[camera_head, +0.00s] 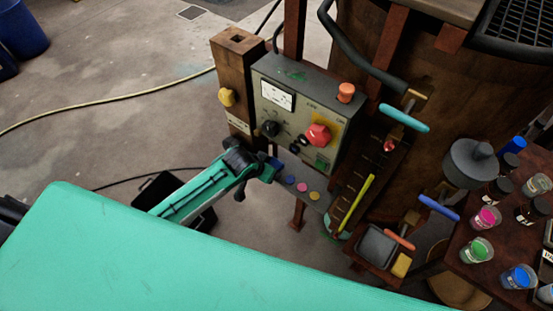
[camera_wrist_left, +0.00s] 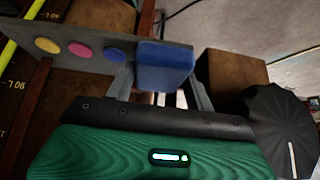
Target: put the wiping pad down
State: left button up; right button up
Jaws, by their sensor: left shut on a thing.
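My left gripper (camera_head: 270,170) is at the lower left of the control box, beside the left end of the grey ledge (camera_head: 327,203). In the left wrist view, the left gripper (camera_wrist_left: 165,95) is shut on a blue block-shaped pad (camera_wrist_left: 166,66), apparently the wiping pad. The pad lies close to the ledge end and the blue disc (camera_wrist_left: 116,55); I cannot tell whether it touches the ledge. In the head view the pad is mostly hidden by the gripper. My right gripper is not in view.
The ledge carries blue, pink (camera_head: 302,187) and yellow discs. Above it stands the control box (camera_head: 300,110) with a red knob (camera_head: 318,135), beside a wooden post (camera_head: 237,75). To the right are a brown vat, a grey tray (camera_head: 376,246), a yellow block (camera_head: 401,265) and several jars.

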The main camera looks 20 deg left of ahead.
aim_at(276, 161)
pick_arm(q)
jog(key=shift+w+d, duration=0.25)
jog(key=shift+w, duration=0.4)
jog(key=w, duration=0.1)
jog(key=w+d+p, duration=0.1)
jog(key=shift+w+r, duration=0.15)
jog(key=shift+w, duration=0.2)
jog(key=shift+w+f+p, duration=0.15)
jog(key=shift+f+p, duration=0.15)
jog(key=shift+f, duration=0.85)
jog(key=o, duration=1)
jog(key=shift+r, duration=0.1)
